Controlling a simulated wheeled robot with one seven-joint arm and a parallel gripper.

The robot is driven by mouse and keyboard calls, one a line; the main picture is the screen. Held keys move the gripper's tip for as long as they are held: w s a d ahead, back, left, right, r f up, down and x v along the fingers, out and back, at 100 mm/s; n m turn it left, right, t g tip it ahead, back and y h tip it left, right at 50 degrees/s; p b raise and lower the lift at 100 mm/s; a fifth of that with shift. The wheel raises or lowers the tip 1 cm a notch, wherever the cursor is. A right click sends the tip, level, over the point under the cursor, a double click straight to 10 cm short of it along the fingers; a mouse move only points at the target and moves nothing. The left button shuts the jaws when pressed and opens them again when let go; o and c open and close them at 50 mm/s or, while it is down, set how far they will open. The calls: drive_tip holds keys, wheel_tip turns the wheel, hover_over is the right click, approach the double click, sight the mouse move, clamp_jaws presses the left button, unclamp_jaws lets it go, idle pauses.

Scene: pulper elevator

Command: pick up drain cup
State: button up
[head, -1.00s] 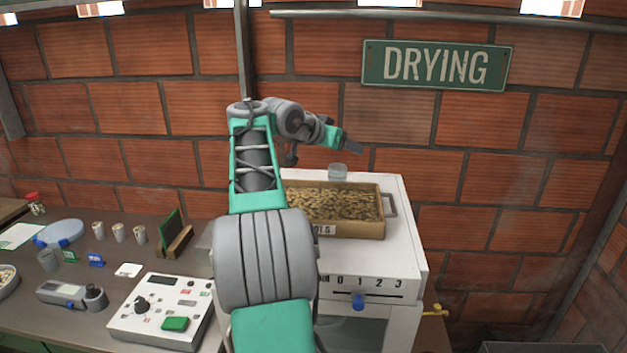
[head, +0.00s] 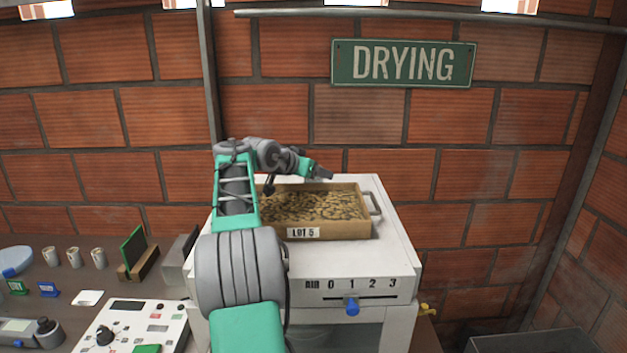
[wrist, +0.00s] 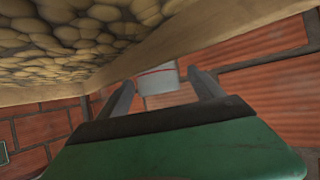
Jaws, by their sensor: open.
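The drain cup (wrist: 156,80) shows in the wrist view as a pale, clear-looking cup with a thin red line. It appears between the tips of my open gripper (wrist: 160,76), with brick wall behind it. I cannot tell from this view whether the fingers touch it. In the head view my gripper (head: 322,172) is low over the back edge of the tray, pointing right. The cup is not distinguishable there and seems hidden behind the gripper.
In the wrist view the tray's rim (wrist: 125,65) is very close to the fingers. The dryer's blue slider (head: 352,307) is at the front. A brick wall stands behind.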

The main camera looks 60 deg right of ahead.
drive_tip(key=shift+s+d, duration=0.1)
drive_tip(key=shift+d, duration=0.05)
drive_tip(key=shift+c, duration=0.3)
drive_tip(key=c, duration=1.5)
